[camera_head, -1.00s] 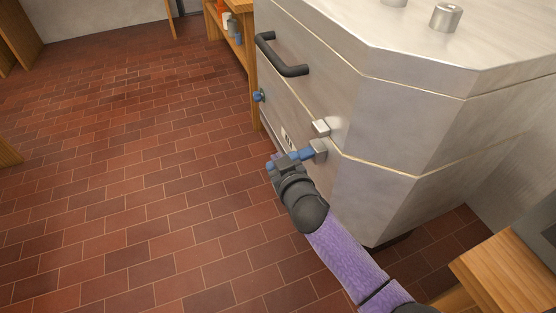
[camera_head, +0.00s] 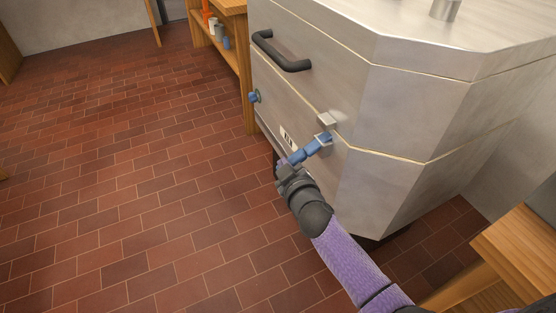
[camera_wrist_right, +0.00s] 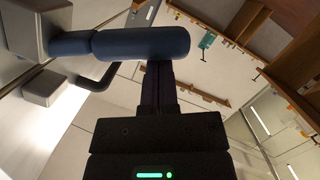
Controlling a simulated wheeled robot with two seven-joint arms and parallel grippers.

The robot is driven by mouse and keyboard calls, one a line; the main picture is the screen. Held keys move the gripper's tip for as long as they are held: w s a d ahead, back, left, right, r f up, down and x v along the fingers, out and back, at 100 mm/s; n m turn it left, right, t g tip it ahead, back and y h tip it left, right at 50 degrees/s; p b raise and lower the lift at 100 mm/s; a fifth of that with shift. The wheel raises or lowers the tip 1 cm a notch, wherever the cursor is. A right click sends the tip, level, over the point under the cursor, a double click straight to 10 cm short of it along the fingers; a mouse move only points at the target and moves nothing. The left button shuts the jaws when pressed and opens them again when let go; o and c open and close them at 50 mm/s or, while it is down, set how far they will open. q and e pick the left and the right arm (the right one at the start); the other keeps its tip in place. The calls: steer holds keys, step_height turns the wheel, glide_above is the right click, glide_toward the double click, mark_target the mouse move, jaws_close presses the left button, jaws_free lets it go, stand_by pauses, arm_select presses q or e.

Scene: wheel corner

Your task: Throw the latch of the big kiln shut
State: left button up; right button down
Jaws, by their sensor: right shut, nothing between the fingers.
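The big kiln (camera_head: 390,100) is a pale metal box with a seam between lid and body. Its latch is a blue lever (camera_head: 308,150) on a grey pivot block just below the seam, slanting down to the left. A grey catch block (camera_head: 327,119) sits just above, apart from the lever. My right gripper (camera_head: 288,166) is shut and empty at the lever's lower end. In the right wrist view the blue lever (camera_wrist_right: 140,43) lies across the shut fingertips (camera_wrist_right: 158,75); whether they touch is unclear. My left gripper is out of view.
A black handle (camera_head: 282,52) is on the kiln's front, with a blue knob (camera_head: 254,97) at its left edge. A wooden shelf (camera_head: 238,60) stands behind, a wooden table (camera_head: 515,250) at lower right. The brick floor (camera_head: 120,170) at left is clear.

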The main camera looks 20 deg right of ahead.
arm_select(q)
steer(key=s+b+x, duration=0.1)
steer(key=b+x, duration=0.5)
steer(key=b, duration=0.1)
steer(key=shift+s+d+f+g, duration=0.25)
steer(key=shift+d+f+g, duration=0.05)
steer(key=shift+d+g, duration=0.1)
arm_select(e)
steer(key=d+f+n+t+h, duration=0.1)
steer(key=d+f+n, duration=0.3)
steer(key=f+n, duration=0.2)
steer(key=shift+d+h, duration=0.3)
steer(key=shift+d, duration=0.1)
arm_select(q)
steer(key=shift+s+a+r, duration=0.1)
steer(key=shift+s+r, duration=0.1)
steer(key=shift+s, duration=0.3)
arm_select(e)
steer(key=shift+w, duration=0.1)
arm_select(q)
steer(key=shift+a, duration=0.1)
